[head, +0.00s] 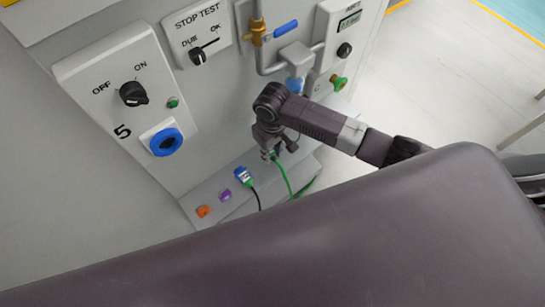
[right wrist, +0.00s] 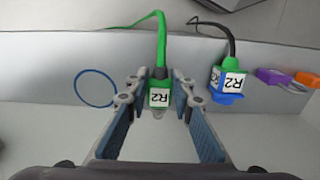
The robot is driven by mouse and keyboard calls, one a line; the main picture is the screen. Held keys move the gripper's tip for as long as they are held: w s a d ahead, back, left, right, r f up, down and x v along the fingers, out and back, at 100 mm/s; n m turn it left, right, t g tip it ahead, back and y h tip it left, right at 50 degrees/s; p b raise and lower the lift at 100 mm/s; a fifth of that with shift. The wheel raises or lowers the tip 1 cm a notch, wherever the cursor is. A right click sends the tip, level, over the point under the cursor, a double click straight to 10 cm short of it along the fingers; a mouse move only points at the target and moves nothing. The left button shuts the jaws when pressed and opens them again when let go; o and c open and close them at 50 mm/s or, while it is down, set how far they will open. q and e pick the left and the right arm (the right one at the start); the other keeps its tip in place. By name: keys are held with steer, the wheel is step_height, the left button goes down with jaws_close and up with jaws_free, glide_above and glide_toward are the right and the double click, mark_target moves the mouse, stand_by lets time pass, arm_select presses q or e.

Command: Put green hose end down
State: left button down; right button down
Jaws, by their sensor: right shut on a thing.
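The green hose end (right wrist: 159,92), with a white R2 label, sits between the fingertips of my right gripper (right wrist: 160,88). The gripper is shut on it. Its green hose (right wrist: 160,40) runs up and away in the right wrist view. In the head view my right gripper (head: 270,146) is above the grey ledge (head: 222,214) at the foot of the panel, with the green hose (head: 282,175) hanging below it. The gripper hides the hose end there, and I cannot tell if it touches the ledge. My left gripper is not in view.
A green and blue R2 connector (right wrist: 230,82) with a black cable lies beside the held end. Purple (head: 225,195) and orange (head: 203,211) pieces are on the ledge. The panel (head: 130,85) carries knobs, a blue ring socket (head: 166,141) and a blue-handled valve (head: 284,30).

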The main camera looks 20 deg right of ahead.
mark_target(272, 159)
steer(key=shift+f, duration=1.65)
steer(key=shift+f, duration=0.1)
steer(key=c, duration=1.7)
jaws_free()
step_height(272, 159, up, 12)
steer(key=shift+s+r+p, duration=0.1)
steer(key=shift+r+p, duration=0.05)
steer(key=shift+p, duration=0.15)
steer(key=shift+a, duration=0.1)
